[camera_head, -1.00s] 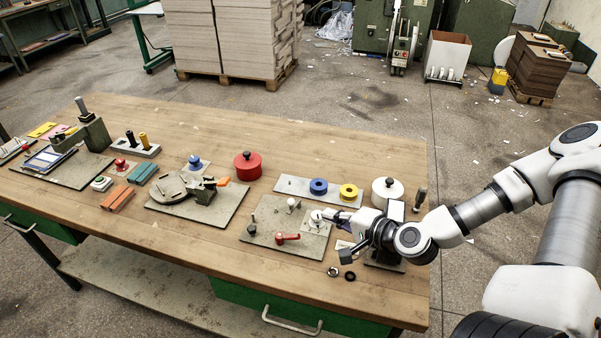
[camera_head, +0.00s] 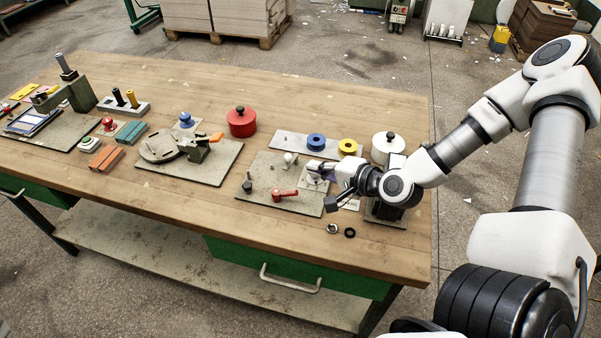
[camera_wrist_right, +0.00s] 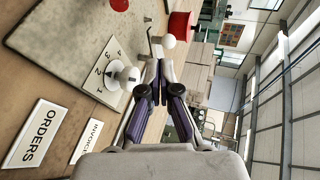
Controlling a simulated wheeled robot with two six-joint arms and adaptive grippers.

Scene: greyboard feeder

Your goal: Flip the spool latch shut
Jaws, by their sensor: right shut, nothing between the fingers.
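A grey plate (camera_head: 262,177) on the bench carries a short metal lever with a white ball knob (camera_head: 291,158), which I take to be the spool latch. A numbered dial (camera_head: 313,181) and a red handle (camera_head: 284,194) share the plate. My right gripper (camera_head: 312,166) is shut and empty, just right of the white knob and above the dial. In the right wrist view the closed fingertips (camera_wrist_right: 159,68) point toward the white ball (camera_wrist_right: 168,41), with the dial (camera_wrist_right: 122,76) to their left. Contact with the knob cannot be told. My left gripper is out of view.
Behind the plate, a strip (camera_head: 290,141) holds a blue spool (camera_head: 316,142) and a yellow spool (camera_head: 348,146). A red lidded pot (camera_head: 241,123) and a white lidded pot (camera_head: 386,147) stand nearby. Two small rings lie in front. The bench's front right is mostly clear.

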